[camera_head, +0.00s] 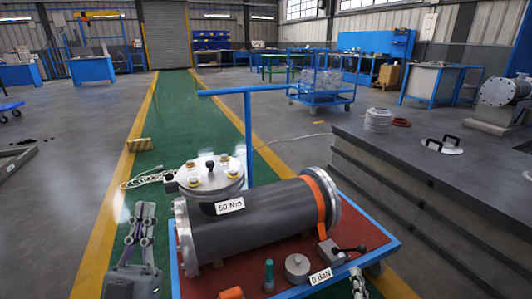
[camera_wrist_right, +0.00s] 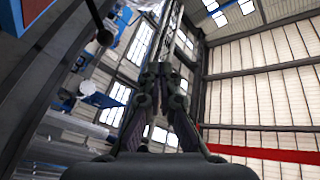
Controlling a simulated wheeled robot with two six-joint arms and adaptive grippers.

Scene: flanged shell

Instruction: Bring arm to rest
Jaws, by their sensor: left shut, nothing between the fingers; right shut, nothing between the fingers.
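My left gripper (camera_head: 144,212) is at the lower left of the head view, in front of the cart's left edge, fingers pointing up and shut with nothing between them. Only a small part of my right gripper (camera_head: 357,277) shows at the bottom edge of the head view, by the cart's front right corner. In the right wrist view the right gripper (camera_wrist_right: 163,68) is shut and empty, its fingers pointing up toward the windows and roof. The dark flanged shell (camera_head: 265,213) lies on the cart, with a bolted round cover (camera_head: 210,178) on its upper left side.
The red-topped blue cart (camera_head: 205,285) carries a green-topped tool (camera_head: 268,275), a grey round part (camera_head: 297,266) and a lever block (camera_head: 332,253). A dark workbench (camera_head: 440,190) stands at the right. A green floor lane (camera_head: 185,115) runs clear behind the cart.

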